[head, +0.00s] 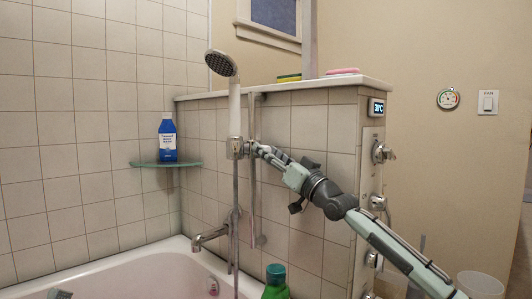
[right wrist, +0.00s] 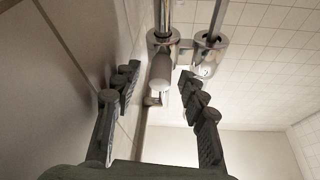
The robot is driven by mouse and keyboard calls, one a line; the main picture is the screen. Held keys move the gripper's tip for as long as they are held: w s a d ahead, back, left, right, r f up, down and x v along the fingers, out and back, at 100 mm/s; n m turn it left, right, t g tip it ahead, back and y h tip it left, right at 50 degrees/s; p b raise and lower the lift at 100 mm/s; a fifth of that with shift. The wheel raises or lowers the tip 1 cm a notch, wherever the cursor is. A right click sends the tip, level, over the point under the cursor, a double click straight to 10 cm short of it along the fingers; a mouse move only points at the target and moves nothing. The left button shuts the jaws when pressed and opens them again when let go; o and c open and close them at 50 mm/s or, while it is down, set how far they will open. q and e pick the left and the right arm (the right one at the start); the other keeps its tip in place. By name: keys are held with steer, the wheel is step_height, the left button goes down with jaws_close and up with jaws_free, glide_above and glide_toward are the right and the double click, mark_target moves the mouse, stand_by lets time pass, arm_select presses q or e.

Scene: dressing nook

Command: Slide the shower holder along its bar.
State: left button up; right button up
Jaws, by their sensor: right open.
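The shower holder (head: 235,148) is a chrome clamp on the upright bar (head: 253,200) against the tiled half wall. The hand shower (head: 221,64) sits upright in it, its white handle above and its hose hanging below. In the right wrist view the chrome holder (right wrist: 162,45) shows at the top centre, with its rounded knob between my fingers. My right gripper (head: 256,150) is open at the holder's right side; it also shows in the right wrist view (right wrist: 159,78). Whether a finger touches is unclear. A grey-green piece (head: 59,294) at the bottom left may be my left gripper.
The half wall's ledge (head: 300,86) carries a sponge and pink soap. A blue bottle (head: 167,138) stands on a glass corner shelf. The tub spout (head: 210,238) is below, and a green bottle (head: 276,283) stands in front. Valve knobs (head: 381,152) line the wall's end.

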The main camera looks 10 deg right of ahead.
steer(key=shift+w+a+r, duration=0.2)
steer(key=shift+w+a, duration=0.05)
steer(key=shift+w, duration=0.2)
steer(key=shift+c, duration=0.4)
jaws_close()
